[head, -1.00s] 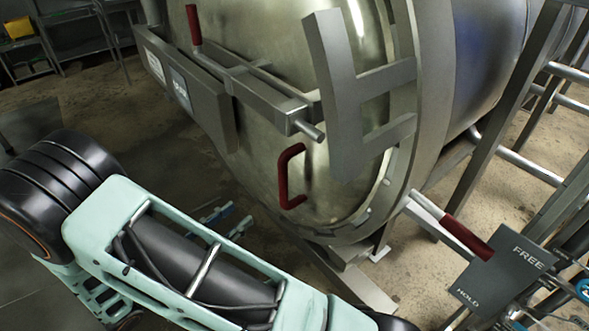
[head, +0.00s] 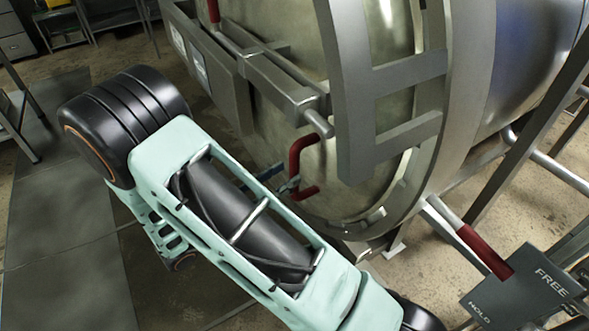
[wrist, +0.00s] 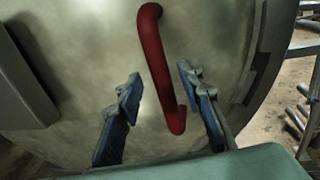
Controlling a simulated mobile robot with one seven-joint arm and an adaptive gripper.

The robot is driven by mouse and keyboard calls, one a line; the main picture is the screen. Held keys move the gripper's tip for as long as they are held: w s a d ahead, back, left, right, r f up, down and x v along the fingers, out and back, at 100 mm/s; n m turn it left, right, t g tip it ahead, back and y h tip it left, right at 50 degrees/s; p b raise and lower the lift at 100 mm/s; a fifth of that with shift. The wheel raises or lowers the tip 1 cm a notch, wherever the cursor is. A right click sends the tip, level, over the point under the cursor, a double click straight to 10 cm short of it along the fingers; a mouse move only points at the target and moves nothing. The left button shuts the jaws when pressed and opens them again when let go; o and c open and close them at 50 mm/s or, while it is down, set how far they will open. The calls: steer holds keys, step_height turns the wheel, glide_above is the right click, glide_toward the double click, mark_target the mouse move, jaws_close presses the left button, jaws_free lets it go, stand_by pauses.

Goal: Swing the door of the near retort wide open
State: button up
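The near retort's round metal door (head: 285,42) fills the upper middle of the head view and the background of the wrist view (wrist: 75,60). Its red U-shaped pull handle (head: 295,160) is low on the door face; it also shows in the wrist view (wrist: 153,50). My gripper (wrist: 160,76) is open, with one blue-padded finger on each side of the handle's lower part. Gaps show between fingers and handle, and I cannot tell how far the fingertips are from the door face. In the head view my gripper (head: 287,187) is small, beside the handle and partly hidden by my arm.
A grey latch bar (head: 265,75) crosses the door above the handle. A red-gripped lever (head: 485,250) stands at lower right by a plate marked FREE and HOLD (head: 520,300). Open floor (head: 60,230) lies left; shelving (head: 75,25) stands at the back.

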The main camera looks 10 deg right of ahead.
mark_target(294, 169)
steer(key=shift+x, duration=2)
jaws_close()
